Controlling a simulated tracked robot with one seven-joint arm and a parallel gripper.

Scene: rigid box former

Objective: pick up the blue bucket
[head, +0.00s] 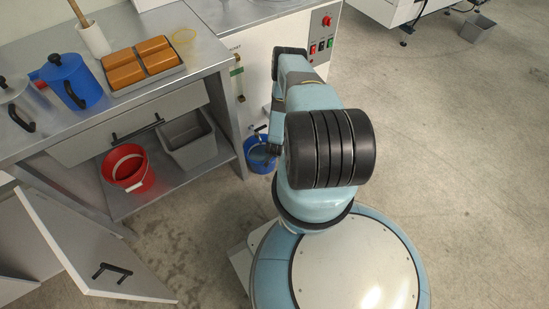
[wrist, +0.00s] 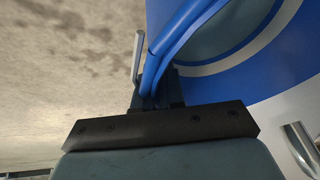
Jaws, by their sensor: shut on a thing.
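The blue bucket (head: 259,158) is at the foot of the white machine, just right of the workbench, partly hidden by my arm. In the head view my arm hides most of the gripper. I cannot tell whether the bucket touches the floor.
A red bucket (head: 129,170) and a grey bin (head: 189,142) stand on the workbench's lower shelf. A cabinet door (head: 85,245) hangs open at lower left. The white machine (head: 262,62) stands close behind the bucket. The floor (head: 460,150) to the right is clear.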

